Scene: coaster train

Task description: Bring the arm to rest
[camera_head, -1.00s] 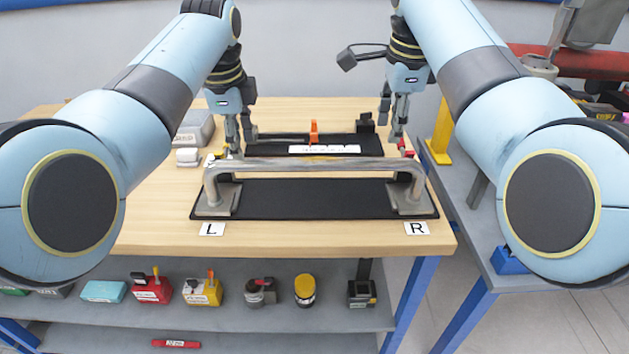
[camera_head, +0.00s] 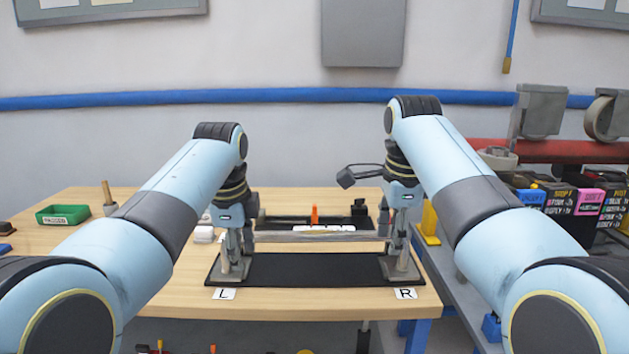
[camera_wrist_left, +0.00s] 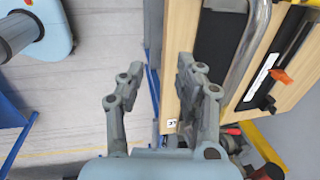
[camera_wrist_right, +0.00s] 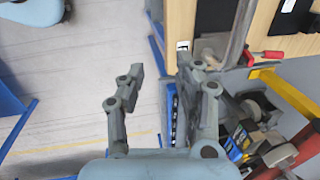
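The grey metal bar handle (camera_head: 320,237) stands on its two end feet on a black mat (camera_head: 310,268) on the wooden table. My left gripper (camera_head: 237,252) appears in front of the bar's left end by the L label (camera_head: 223,294). My right gripper (camera_head: 400,250) appears in front of its right end by the R label (camera_head: 405,294). The left wrist view shows the left fingers (camera_wrist_left: 157,78) apart with nothing between them; the bar (camera_wrist_left: 248,50) lies to their right. The right wrist view shows the right fingers (camera_wrist_right: 158,78) apart and empty too.
An orange clamp (camera_head: 314,214) stands on a second black strip behind the bar. A green bin (camera_head: 63,215) sits at the table's left. A side bench with a yellow bracket (camera_head: 430,223) and several labelled boxes (camera_head: 587,201) is at right.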

